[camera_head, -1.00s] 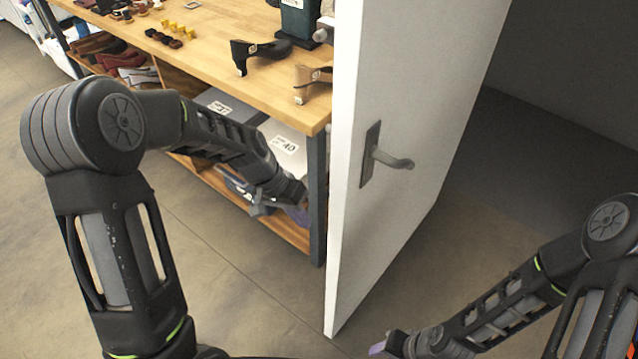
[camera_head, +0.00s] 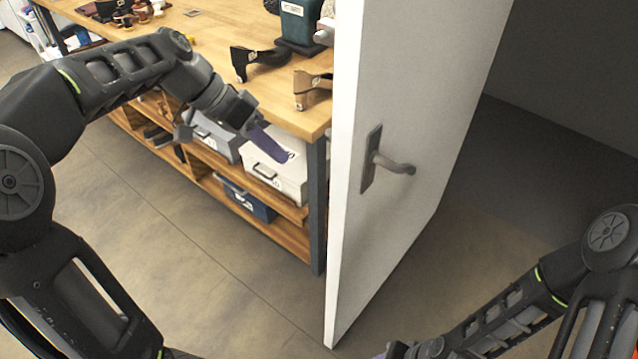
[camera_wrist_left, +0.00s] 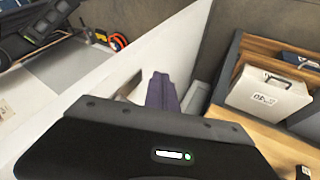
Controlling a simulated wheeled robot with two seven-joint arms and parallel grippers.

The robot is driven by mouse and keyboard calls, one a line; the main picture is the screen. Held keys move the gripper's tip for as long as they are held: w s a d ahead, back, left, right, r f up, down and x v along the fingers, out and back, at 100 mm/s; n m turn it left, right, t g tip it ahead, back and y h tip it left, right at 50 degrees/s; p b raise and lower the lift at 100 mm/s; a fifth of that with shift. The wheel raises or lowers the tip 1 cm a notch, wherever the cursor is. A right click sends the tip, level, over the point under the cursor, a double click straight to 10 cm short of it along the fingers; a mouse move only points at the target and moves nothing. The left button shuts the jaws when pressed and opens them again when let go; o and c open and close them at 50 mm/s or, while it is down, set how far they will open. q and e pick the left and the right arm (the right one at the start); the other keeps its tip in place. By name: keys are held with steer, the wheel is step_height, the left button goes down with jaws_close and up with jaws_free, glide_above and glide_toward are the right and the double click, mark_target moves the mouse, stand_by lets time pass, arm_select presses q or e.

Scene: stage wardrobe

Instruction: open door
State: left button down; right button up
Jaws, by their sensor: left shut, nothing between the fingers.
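The white door (camera_head: 400,130) stands ajar, its near edge facing me just right of the workbench. Its grey lever handle (camera_head: 392,163) is on the right-hand face. My left gripper (camera_head: 262,140) is shut and empty, in front of the bench shelves and left of the door edge, apart from both door and handle. In the left wrist view its purple fingers (camera_wrist_left: 161,92) show against the white door (camera_wrist_left: 150,60); the handle cannot be made out there. My right gripper (camera_head: 392,351) is at the bottom edge, mostly cut off, below and right of the door; its jaws are unclear.
A wooden workbench (camera_head: 215,70) stands left of the door, with shoes and a dark green device (camera_head: 299,22) on top. White (camera_head: 275,170) and blue (camera_head: 246,200) boxes fill its shelves. The floor (camera_head: 190,270) in front is clear.

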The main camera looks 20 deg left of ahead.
arm_select(q)
steer(key=d+f+p, duration=0.2)
steer(key=d+f, duration=0.4)
steer(key=d, duration=0.2)
steer(key=shift+d+f, duration=0.35)
steer(key=shift+f, duration=0.05)
arm_select(e)
step_height(320, 180, up, 2)
arm_select(q)
steer(key=shift+s, duration=0.1)
